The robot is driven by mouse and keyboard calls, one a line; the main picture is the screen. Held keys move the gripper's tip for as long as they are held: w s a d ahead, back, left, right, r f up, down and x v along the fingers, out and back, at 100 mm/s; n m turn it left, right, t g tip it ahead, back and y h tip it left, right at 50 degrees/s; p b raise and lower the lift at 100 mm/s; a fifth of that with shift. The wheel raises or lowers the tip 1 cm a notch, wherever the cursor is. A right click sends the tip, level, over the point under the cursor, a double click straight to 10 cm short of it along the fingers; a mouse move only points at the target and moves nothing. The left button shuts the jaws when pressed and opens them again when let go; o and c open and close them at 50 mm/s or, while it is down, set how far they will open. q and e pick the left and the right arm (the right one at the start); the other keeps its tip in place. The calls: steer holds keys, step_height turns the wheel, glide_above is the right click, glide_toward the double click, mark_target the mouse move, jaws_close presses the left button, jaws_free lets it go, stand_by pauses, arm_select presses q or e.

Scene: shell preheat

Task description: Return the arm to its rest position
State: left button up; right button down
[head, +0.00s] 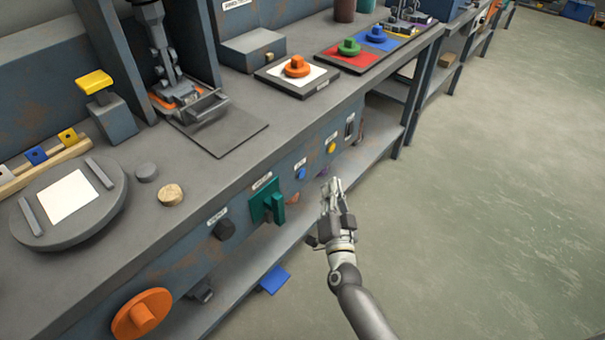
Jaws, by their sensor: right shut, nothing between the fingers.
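My right gripper (332,188) is in the head view, in front of the workbench's front panel, to the right of the green switch handle (268,202). Its arm comes up from the bottom edge. Its fingers are shut and I see nothing between them. It looks apart from the bench and its controls. My left gripper is not in view.
The workbench (160,228) runs from lower left to upper right. An orange knob (143,314), a black knob (224,229) and small buttons stick out of its front. A lower shelf (240,275) holds a blue piece (275,280). The floor (480,200) at right is clear.

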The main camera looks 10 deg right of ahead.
steer(key=shift+f, duration=0.1)
stand_by(0.3)
